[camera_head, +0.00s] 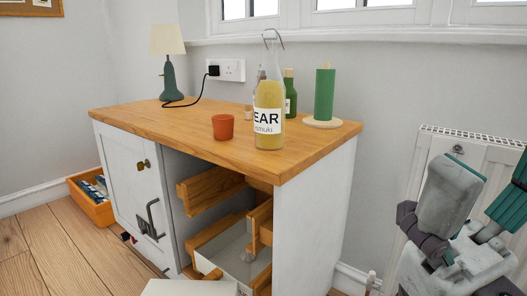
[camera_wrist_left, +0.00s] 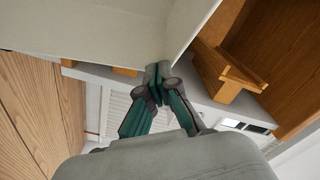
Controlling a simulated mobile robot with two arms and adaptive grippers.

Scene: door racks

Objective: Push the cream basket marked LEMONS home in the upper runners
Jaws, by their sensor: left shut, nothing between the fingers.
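A cream basket (camera_head: 232,257) sits low in the open right bay of the cabinet, among the wooden runners; I see into its pale inside. A cream panel edge (camera_head: 190,289) shows at the bottom of the head view, partly cut off. No LEMONS marking is readable. The upper wooden runners (camera_head: 212,186) show in the bay above. In the left wrist view, a cream basket wall (camera_wrist_left: 90,22) fills the top, and my left gripper (camera_wrist_left: 157,72) is shut and empty close to its lower edge. Whether they touch is unclear. My left gripper is not discernible in the head view.
An orange crate (camera_head: 95,209) stands on the floor at left. My right arm's links are near the radiator (camera_head: 430,155).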

